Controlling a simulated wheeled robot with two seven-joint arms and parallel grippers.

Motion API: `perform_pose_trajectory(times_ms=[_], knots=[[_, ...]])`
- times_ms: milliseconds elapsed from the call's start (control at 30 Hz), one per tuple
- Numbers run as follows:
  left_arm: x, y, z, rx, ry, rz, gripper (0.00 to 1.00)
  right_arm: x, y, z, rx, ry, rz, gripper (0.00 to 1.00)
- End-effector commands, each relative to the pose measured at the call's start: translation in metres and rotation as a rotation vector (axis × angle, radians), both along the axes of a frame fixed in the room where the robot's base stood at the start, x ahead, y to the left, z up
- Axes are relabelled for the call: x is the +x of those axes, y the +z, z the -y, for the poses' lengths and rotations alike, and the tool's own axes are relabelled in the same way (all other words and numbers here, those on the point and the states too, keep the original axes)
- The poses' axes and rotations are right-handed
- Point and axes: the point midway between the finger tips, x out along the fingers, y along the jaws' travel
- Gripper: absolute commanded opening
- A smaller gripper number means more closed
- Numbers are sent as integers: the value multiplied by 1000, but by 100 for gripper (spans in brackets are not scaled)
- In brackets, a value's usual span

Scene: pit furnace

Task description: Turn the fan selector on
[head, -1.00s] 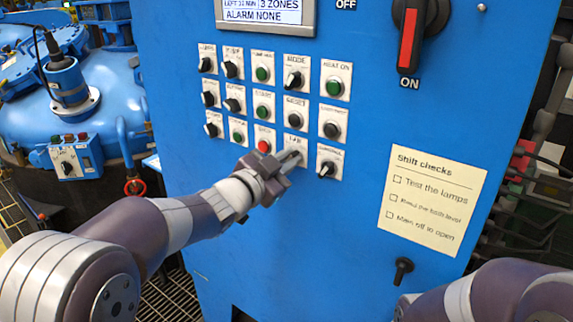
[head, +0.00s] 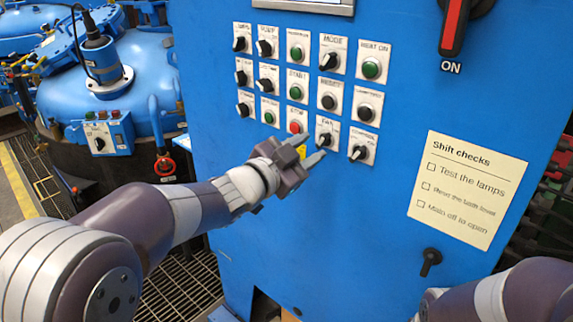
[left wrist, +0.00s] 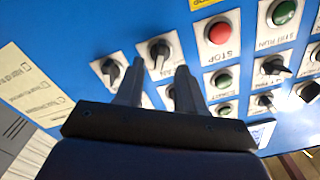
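The fan selector (head: 326,138) is a black knob on a white plate in the bottom row of the blue panel, between the red STOP button (head: 295,127) and another black selector (head: 359,152). Its pointer looks slanted; its exact setting is hard to read. My left gripper (head: 318,158) is just below it, apart from it and empty. In the left wrist view the two fingers are spread, and the fan selector (left wrist: 160,52) shows beyond the gap between their tips. My right forearm shows at the lower right; its gripper is not visible.
Other buttons and selectors crowd the rows above and beside, including a green START button (head: 297,84). A red-handled main switch (head: 455,25) is at upper right. A shift checks note (head: 468,190) and a black knob (head: 430,262) lie to the right. The panel below is bare.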

Motion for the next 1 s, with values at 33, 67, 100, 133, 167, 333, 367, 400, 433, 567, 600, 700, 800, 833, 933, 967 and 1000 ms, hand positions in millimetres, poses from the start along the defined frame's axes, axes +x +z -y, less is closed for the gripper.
perform_pose_trajectory(times_ms=[33, 67, 100, 133, 167, 333, 367, 400, 433, 567, 600, 700, 800, 833, 933, 967, 1000], knots=[[-11, -2, -8, -1, 2, 3, 38, 0, -6, 0, 0, 0, 0, 43], [-17, -2, -14, 0, 3, 3, 38, 0, -7, 0, 0, 0, 0, 43], [-27, -2, -20, 0, 3, 3, 38, 0, -9, 0, 0, 0, 0, 43], [-33, -2, -25, 0, 3, 3, 38, 0, -10, 0, 0, 0, 0, 43], [-39, -1, -29, 1, 4, 4, 38, 0, -11, 0, 0, 0, 0, 43], [-64, -1, -47, 0, 2, 1, 38, 0, -13, 0, 0, 0, 0, 43], [-67, 0, -49, 1, 1, 3, 38, 0, -13, 0, 0, 0, 0, 43], [-69, 0, -50, 1, 1, 2, 38, 0, -13, 0, 0, 0, 0, 43], [-71, 0, -51, 1, 1, 1, 38, 0, -13, 0, 0, 0, 0, 43], [-72, 0, -52, -1, -1, 1, 38, 0, -13, 0, 0, 0, 0, 43], [-72, 0, -52, -1, -1, 1, 38, 0, -13, 0, 0, 0, 0, 43], [-72, 0, -52, 0, -1, 1, 38, 0, -13, 0, 0, 0, 0, 43], [-66, -9, -60, 32, 51, -26, 38, 0, -13, 0, 0, 0, 0, 43], [-62, -17, -69, 41, 101, -58, 38, 0, -13, 0, 0, 0, 0, 43], [-58, -71, -116, 57, 349, -285, 38, 0, -13, 0, 0, 0, 0, 43], [-63, -95, -131, 59, 429, -385, 38, 0, -13, 0, 0, 0, 0, 43], [-76, -127, -149, 60, 527, -530, 38, 0, -12, 0, 0, 0, 0, 43]])
